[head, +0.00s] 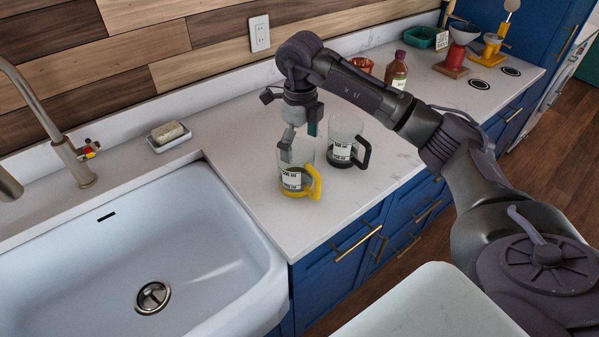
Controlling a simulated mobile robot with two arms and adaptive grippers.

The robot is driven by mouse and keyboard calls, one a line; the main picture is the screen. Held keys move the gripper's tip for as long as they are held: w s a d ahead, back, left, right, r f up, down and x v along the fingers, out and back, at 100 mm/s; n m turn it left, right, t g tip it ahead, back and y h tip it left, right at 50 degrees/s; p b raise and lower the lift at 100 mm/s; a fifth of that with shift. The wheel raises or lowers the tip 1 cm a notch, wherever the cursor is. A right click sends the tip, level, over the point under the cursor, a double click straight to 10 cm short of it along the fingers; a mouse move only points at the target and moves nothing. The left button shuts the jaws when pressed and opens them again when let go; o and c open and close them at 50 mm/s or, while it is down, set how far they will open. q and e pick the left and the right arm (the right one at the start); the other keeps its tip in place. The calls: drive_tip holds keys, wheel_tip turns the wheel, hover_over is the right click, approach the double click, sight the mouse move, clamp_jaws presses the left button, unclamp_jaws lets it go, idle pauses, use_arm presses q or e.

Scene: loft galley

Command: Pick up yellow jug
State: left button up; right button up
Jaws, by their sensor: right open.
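The yellow jug (303,182) is a clear container with a yellow base and handle and a white label. It stands upright on the white counter, right of the sink. My right gripper (297,148) is open and points down at the jug's top, with one finger overlapping the jug's rim in the head view. I cannot tell whether the fingers touch the jug. A similar clear jug with a black handle (345,143) stands just behind and to the right. My left gripper is not in view.
A white sink (215,265) lies to the left, with a faucet (68,150) and a soap dish (172,138) behind it. A brown bottle (396,72), a copper pot (361,65), a green tray (420,37) and a red stand (453,62) are farther back. The counter's front edge is clear.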

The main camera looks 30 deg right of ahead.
sight(301, 175)
drive_tip(key=f+p, duration=0.1)
drive_tip(key=f, duration=0.1)
drive_tip(key=f+p, duration=0.1)
drive_tip(key=f, duration=0.2)
drive_tip(key=shift+s+d+f, duration=0.15)
drive_tip(key=shift+d, duration=0.05)
drive_tip(key=c, duration=0.7)
drive_tip(key=shift+c, duration=1.3)
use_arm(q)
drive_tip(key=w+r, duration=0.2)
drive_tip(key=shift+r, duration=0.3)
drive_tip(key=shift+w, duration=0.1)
